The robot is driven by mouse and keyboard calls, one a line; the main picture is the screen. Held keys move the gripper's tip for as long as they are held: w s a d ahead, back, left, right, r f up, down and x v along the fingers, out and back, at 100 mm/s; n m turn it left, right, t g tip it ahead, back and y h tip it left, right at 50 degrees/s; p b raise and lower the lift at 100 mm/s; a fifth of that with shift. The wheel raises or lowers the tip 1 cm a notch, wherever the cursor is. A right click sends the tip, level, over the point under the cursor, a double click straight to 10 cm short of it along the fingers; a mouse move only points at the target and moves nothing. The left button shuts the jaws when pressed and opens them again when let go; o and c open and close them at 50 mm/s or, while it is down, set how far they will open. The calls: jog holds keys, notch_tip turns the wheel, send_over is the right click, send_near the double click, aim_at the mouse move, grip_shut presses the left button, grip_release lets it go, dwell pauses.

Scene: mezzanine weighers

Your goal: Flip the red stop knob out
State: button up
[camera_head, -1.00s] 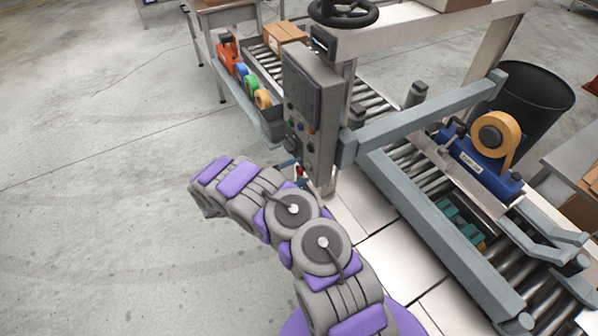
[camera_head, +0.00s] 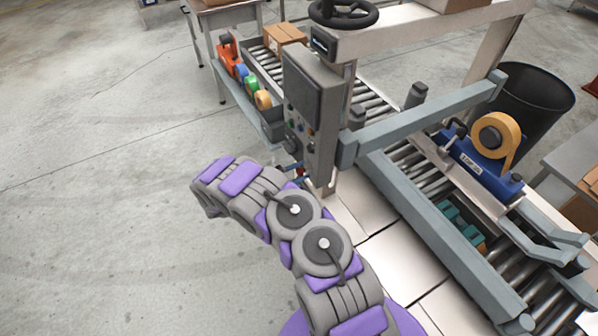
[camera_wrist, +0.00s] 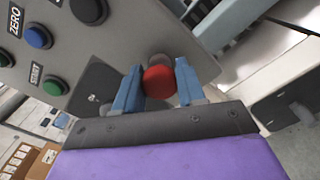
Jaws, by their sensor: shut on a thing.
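The red stop knob (camera_wrist: 159,81) is a round red ball in the wrist view, at the lower edge of the grey control box. My gripper (camera_wrist: 158,90) has its two blue fingers on either side of the knob and is shut on it. In the head view, the knob (camera_head: 299,171) is a small red spot low on the control box (camera_head: 312,110), and my gripper is mostly hidden there behind my arm. How far out the knob stands cannot be told.
The box face carries a blue button (camera_wrist: 38,37), a green button (camera_wrist: 54,86) and a dark knob (camera_wrist: 89,10) close to my gripper. A grey-blue frame bar (camera_head: 425,120) and roller conveyor (camera_head: 415,175) lie to the right. Open floor (camera_head: 90,210) lies left.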

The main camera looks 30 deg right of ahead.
aim_at(298, 173)
grip_shut()
jog(key=a, duration=0.2)
jog(key=shift+a, duration=0.35)
jog(key=o, duration=0.6)
grip_release()
jog(key=o, duration=0.5)
jog(key=shift+a, duration=0.15)
jog(key=shift+c, duration=0.2)
jog(key=a+p, duration=0.1)
jog(key=a, duration=1.6)
jog(key=shift+s+a, duration=0.25)
jog(key=shift+s, duration=0.05)
